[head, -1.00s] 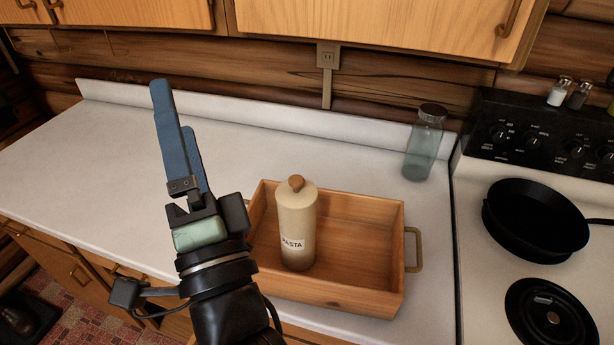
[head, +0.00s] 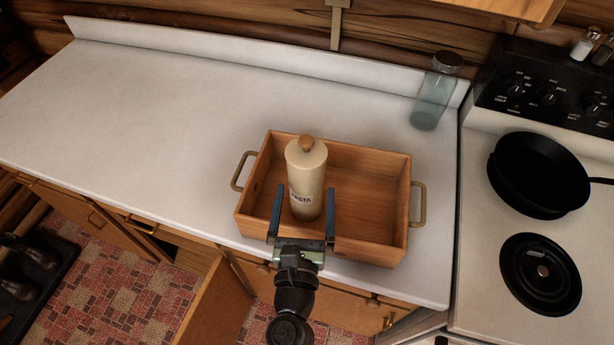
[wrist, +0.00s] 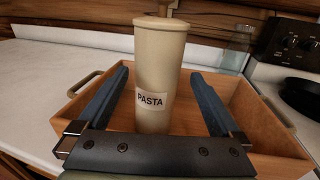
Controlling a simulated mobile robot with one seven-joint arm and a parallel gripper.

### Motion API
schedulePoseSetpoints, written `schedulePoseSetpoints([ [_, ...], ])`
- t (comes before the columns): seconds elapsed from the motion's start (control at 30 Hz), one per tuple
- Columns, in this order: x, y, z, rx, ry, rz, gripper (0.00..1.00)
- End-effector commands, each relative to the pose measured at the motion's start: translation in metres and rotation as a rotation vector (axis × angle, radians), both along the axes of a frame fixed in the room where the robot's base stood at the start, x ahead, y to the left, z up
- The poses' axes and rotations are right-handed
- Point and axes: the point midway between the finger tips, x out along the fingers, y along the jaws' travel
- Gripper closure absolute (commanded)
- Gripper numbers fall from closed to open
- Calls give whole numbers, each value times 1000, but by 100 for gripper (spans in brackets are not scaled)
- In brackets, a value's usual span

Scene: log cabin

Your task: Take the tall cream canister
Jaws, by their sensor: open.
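The tall cream canister (head: 306,172) has a wooden knob on its lid and a PASTA label. It stands upright in the left part of a wooden tray (head: 385,254) on the counter. My gripper (head: 304,192) is open, low at the tray's front side, with its blue fingers pointing at the canister. In the wrist view the canister (wrist: 158,75) stands between the two fingers (wrist: 158,85), with a visible gap on each side. Whether the fingertips reach past its sides is hard to tell.
The tray has metal handles at both ends, and its right part is empty. A glass jar (head: 434,95) stands at the back right of the counter. The stove with a black pan (head: 538,172) is at the right. The counter (head: 150,120) left of the tray is clear.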

Motion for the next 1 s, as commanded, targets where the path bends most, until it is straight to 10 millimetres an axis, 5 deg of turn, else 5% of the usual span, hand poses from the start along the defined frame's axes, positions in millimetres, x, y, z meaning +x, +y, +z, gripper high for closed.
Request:
schedulePoseSetpoints([
  [0.6, 61, -2, 3, -1, -2, 1, 0],
  [0.93, 68, -3, 3, -2, 0, 1, 0],
  [1.0, 68, -3, 3, -2, 0, 1, 9],
])
